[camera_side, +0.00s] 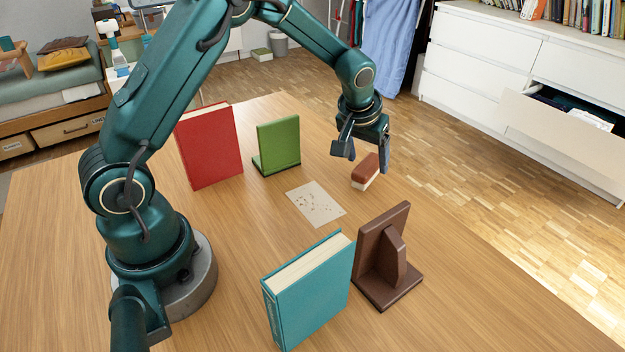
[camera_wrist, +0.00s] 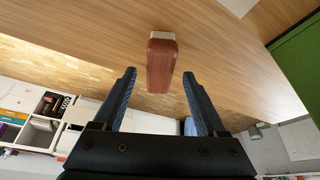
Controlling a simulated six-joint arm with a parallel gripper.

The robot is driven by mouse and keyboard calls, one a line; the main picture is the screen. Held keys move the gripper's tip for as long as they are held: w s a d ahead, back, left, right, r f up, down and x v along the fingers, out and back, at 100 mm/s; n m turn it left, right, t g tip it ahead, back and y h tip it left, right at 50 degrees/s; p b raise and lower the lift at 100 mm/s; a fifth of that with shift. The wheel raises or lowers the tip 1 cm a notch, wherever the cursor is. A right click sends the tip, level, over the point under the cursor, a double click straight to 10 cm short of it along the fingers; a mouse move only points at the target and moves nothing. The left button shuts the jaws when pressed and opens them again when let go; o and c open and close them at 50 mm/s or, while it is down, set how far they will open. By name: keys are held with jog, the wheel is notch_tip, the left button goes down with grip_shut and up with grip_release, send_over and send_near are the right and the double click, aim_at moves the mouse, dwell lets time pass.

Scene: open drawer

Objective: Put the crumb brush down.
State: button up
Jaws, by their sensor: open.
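The crumb brush (camera_side: 366,171) has a reddish-brown wooden back and a pale bristle side. It rests on the wooden table near its far right edge, bristles down. My gripper (camera_side: 364,157) is open, its two fingers apart just above and behind the brush in the side view. In the wrist view the brush (camera_wrist: 162,65) lies beyond the fingertips of my open gripper (camera_wrist: 159,74), roughly centred between them. Nothing shows between the jaws, and the brush looks free of both fingers.
A crumb-strewn pale sheet (camera_side: 316,204) lies left of the brush. A green bookend (camera_side: 278,143) and red book (camera_side: 209,146) stand behind it. A teal book (camera_side: 308,290) and brown bookend (camera_side: 385,260) stand in front. The table's right side is clear.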

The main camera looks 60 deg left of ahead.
jog(key=s+d+r+m, duration=0.2)
jog(key=s+d+r, duration=0.2)
jog(key=s+r, duration=0.95)
jog(key=s+d+f+m+t+h, duration=0.1)
jog(key=s+m, duration=0.1)
jog(key=s, duration=0.8)
jog(key=shift+s+d+h, duration=0.3)
jog(key=shift+d+h, duration=0.1)
jog(key=shift+f, duration=0.1)
jog(key=shift+o, duration=0.5)
